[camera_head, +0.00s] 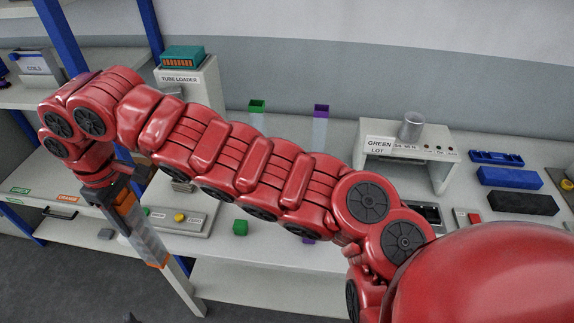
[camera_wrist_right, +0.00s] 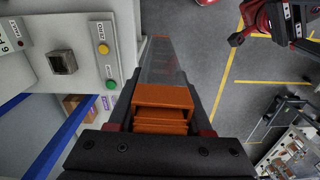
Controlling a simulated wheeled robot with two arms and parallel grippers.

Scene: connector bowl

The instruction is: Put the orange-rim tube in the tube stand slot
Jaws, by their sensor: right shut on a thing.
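The orange-rim tube (camera_head: 146,240) is a clear, square tube with orange ends. My right gripper (camera_head: 119,196) is shut on its upper end, and the tube hangs tilted past the left front edge of the bench. In the right wrist view its orange rim (camera_wrist_right: 162,103) sits between the fingers, with the clear body running away from the camera. A square, dark-centred metal socket (camera_wrist_right: 62,62) stands on a panel left of the tube, apart from it; I cannot tell whether it is the stand slot. My left gripper cannot be made out surely.
Green-rim (camera_head: 257,106) and purple-rim (camera_head: 321,108) tubes stand behind my right arm, which hides their lower parts. A tube loader (camera_head: 182,80) stands at the back left. A green block (camera_head: 240,228) lies near the bench's front. A white shelf unit (camera_head: 75,228) is at left.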

